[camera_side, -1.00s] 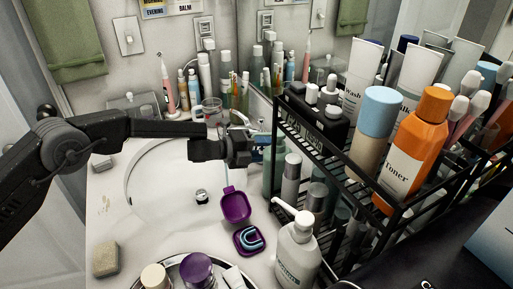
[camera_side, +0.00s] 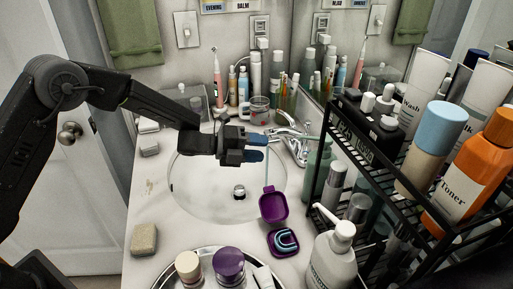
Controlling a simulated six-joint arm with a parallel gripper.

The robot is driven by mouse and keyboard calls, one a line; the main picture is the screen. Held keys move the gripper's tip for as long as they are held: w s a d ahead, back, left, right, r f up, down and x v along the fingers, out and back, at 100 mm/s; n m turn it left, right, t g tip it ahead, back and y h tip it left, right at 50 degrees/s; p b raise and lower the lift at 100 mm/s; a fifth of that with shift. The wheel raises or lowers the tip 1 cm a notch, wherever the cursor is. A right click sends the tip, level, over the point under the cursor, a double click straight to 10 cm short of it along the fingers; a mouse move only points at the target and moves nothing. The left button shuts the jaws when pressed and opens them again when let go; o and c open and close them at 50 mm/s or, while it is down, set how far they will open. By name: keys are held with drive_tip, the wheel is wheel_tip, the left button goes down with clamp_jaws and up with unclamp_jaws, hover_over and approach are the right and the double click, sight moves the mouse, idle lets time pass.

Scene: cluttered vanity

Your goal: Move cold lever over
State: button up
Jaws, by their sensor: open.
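The chrome faucet (camera_side: 292,134) stands at the right back rim of the round sink (camera_side: 190,190). One lever handle (camera_side: 285,118) shows at its back; which handle is the cold lever I cannot tell. My gripper (camera_side: 260,148), with blue fingertips, is open and empty above the sink, just left of the faucet. It appears apart from the faucet, though the fingertips overlap its spout area in this view. A thin pale streak, perhaps running water, drops below the fingertips.
A black wire rack (camera_side: 340,190) with bottles, including an orange toner bottle (camera_side: 475,170), stands close on the right. A glass mug (camera_side: 260,112) and bottles stand behind. A purple case (camera_side: 274,205), pump bottle (camera_side: 333,260) and tray are in front. The counter's left is mostly clear.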

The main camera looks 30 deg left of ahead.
sight(305, 151)
drive_tip(key=shift+s+a, duration=0.1)
drive_tip(key=x, duration=1.3)
drive_tip(key=shift+s+d, duration=0.25)
drive_tip(key=shift+d, duration=0.2)
clamp_jaws()
idle(0.3)
